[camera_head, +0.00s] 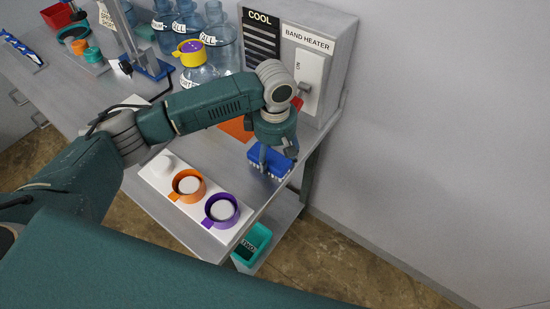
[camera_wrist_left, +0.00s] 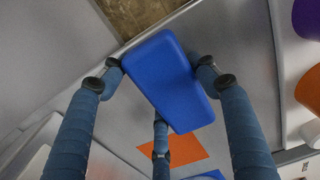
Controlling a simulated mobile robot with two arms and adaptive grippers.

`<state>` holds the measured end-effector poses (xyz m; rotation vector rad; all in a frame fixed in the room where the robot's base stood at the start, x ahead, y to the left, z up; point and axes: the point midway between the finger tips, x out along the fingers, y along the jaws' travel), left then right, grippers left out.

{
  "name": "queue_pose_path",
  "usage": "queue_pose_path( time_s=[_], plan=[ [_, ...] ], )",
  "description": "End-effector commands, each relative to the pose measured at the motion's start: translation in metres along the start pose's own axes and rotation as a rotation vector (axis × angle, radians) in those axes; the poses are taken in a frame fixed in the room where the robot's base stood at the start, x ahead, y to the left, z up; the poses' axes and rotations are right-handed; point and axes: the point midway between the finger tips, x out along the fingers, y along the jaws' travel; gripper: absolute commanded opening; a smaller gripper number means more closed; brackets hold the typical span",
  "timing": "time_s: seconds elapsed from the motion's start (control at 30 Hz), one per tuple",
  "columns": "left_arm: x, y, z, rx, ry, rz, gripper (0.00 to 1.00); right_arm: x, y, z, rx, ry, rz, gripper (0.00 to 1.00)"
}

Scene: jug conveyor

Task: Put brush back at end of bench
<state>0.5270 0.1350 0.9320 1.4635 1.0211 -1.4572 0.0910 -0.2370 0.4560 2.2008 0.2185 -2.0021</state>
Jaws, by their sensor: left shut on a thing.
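The brush is a blue block (camera_head: 268,164) with pale bristles along its lower edge, near the right end of the grey bench (camera_head: 252,198). My left gripper (camera_head: 274,150) points down from above and is shut on it. In the left wrist view the blue brush (camera_wrist_left: 165,80) sits between the fingers of my left gripper (camera_wrist_left: 160,78), close to the bench's end. I cannot tell whether the bristles touch the bench top. My right gripper is not in view.
A white tray (camera_head: 158,182) with an orange cup (camera_head: 187,185) and a purple cup (camera_head: 221,210) stands left of the brush. The band heater box (camera_head: 308,50) is behind. An orange mat (camera_head: 236,127) lies nearby. A teal bin (camera_head: 252,244) sits below the bench end.

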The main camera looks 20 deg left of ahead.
Motion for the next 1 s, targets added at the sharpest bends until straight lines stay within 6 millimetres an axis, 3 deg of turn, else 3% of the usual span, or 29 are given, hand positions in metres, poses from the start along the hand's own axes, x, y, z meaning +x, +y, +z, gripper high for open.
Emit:
queue_pose_path(
  time_s=[0.1, 0.13, 0.2, 0.63, 1.0],
  plan=[
    [0.003, -0.002, 0.001, 0.001, -0.002, -0.005, 0.32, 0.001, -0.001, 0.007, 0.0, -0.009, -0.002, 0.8],
    [0.003, -0.002, 0.001, 0.001, -0.002, -0.006, 0.65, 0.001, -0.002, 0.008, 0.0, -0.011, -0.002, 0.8],
    [0.003, -0.002, 0.001, 0.001, -0.001, -0.006, 0.79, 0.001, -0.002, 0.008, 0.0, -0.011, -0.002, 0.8],
    [-0.006, -0.001, 0.001, 0.001, -0.001, -0.002, 0.79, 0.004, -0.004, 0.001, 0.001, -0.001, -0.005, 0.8],
    [-0.08, 0.001, 0.002, 0.002, -0.002, 0.001, 0.79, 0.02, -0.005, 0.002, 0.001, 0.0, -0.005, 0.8]
  ],
)
